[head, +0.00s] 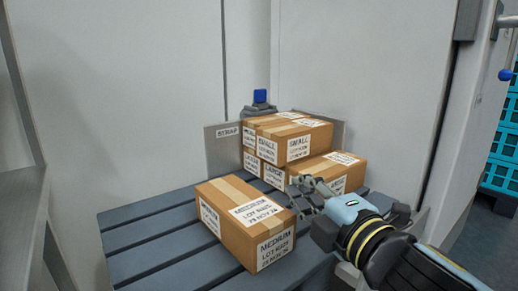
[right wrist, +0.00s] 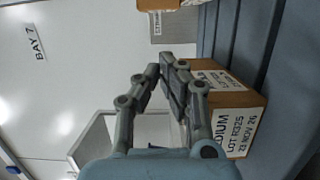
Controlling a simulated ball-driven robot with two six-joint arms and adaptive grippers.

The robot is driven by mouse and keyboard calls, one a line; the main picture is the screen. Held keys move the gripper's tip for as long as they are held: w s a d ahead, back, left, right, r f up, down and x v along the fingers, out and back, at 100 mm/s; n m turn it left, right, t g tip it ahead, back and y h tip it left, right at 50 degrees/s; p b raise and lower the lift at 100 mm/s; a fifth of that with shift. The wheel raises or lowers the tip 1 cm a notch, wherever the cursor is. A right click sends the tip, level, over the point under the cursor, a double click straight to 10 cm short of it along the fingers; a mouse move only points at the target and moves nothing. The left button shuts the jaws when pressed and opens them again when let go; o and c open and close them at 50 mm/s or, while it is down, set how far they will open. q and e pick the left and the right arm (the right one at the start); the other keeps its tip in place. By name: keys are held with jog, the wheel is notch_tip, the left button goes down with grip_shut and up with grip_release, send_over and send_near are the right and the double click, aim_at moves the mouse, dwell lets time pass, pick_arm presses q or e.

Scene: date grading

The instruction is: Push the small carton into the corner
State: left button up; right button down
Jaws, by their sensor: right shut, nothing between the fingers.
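Small cartons marked SMALL (head: 310,142) sit on top of a stack against the grey corner plates. The left plate (head: 222,155) bears a STRAP label. The stack's lower cartons include ones marked LARGE (head: 273,176). My right gripper (head: 303,188) is shut and empty, in front of the stack and just right of a medium carton (head: 238,222). In the right wrist view its closed fingertips (right wrist: 165,72) are beside the medium carton (right wrist: 225,97); whether they touch it I cannot tell. My left gripper is not in view.
The cartons stand on a blue-grey slatted pallet (head: 150,222), bare at its left. Pale walls (head: 130,95) stand close behind. A grey ledge (head: 25,215) is at the left, and teal crates (head: 500,150) are at the far right. A dark device with a blue top (head: 259,97) stands behind the stack.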

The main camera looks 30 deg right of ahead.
jog(key=p, duration=0.1)
send_near(264, 147)
jog(key=s+a, duration=0.3)
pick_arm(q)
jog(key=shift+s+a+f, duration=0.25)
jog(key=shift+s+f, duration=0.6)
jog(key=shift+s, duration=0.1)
pick_arm(e)
jog(key=shift+w+d+r, duration=0.1)
jog(key=shift+w+d, duration=0.1)
jog(key=shift+w, duration=1.45)
jog(key=shift+w+d+f, duration=0.1)
jog(key=shift+w+d, duration=0.1)
jog(key=shift+w, duration=1.4)
jog(key=shift+w+d+r, duration=0.1)
jog(key=shift+w+d, duration=0.1)
jog(key=shift+w, duration=1.45)
jog(key=shift+d, duration=0.1)
jog(key=shift+w+d, duration=0.2)
jog(key=shift+d, duration=1)
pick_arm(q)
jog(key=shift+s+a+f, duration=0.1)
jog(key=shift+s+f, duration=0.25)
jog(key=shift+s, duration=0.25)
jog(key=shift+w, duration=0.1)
